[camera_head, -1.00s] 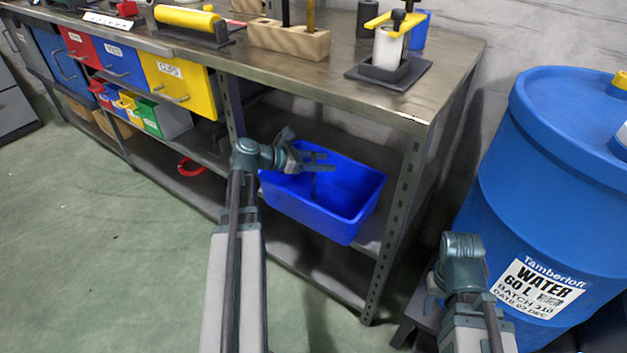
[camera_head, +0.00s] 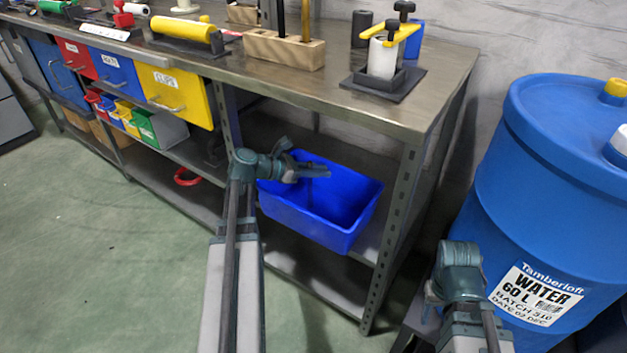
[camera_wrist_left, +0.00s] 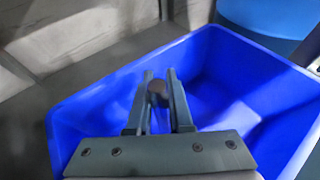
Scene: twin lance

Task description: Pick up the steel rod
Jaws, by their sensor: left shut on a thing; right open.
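My left gripper (camera_head: 318,170) is low inside the blue open bin (camera_head: 350,243) on the shelf under the bench. In the left wrist view my left gripper (camera_wrist_left: 160,78) is shut on the steel rod (camera_wrist_left: 157,90), whose dark round end shows between the two fingers.
The steel bench top (camera_head: 400,110) overhangs the bin, with a bench leg (camera_head: 392,230) to its right. A blue water barrel (camera_head: 540,190) stands at the right. Coloured drawers (camera_head: 172,95) are at the left. The green floor (camera_head: 90,240) is clear.

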